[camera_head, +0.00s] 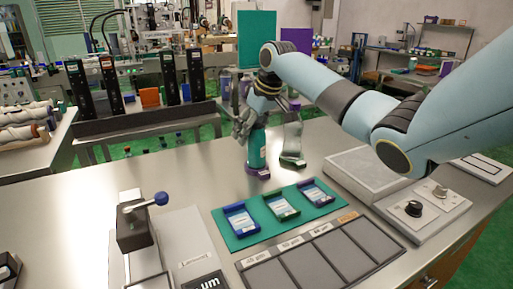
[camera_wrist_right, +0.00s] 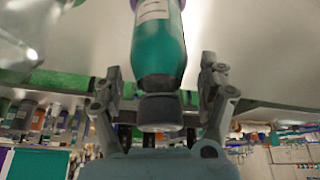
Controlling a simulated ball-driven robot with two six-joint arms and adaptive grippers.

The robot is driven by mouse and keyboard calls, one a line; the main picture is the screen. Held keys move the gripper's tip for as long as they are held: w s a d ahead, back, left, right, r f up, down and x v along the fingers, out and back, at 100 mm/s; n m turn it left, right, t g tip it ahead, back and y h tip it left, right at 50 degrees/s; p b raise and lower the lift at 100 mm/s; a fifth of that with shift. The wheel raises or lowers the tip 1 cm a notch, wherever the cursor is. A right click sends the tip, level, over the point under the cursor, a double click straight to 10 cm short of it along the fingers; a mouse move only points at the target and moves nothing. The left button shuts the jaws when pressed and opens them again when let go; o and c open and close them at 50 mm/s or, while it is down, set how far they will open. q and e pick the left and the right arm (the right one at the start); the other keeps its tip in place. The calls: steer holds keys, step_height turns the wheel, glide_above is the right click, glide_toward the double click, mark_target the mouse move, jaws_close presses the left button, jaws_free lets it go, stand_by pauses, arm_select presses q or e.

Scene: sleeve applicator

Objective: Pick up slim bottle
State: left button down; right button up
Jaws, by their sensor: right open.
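A slim teal bottle (camera_head: 257,151) with a white label and a purple base stands upright near the far edge of the metal table. My right gripper (camera_head: 248,122) is over its upper end and partly hides it. In the right wrist view the teal bottle (camera_wrist_right: 159,45) has its grey cap end between the two spread fingers, with gaps on both sides. The right gripper is open and holds nothing. A clear bottle (camera_head: 292,138) with a purple top and green base stands just right of the teal one. My left gripper is out of view.
A green mat (camera_head: 243,241) holds blue, green and purple trays in front of the bottles. Grey panels (camera_head: 312,262), a raised pale plate (camera_head: 366,171) and a knob box (camera_head: 424,207) lie nearby. A blue-handled lever device (camera_head: 134,227) stands left. Bare table lies left of the bottles.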

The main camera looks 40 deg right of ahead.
jaws_close()
stand_by(0.3)
steer(key=shift+r, duration=0.1)
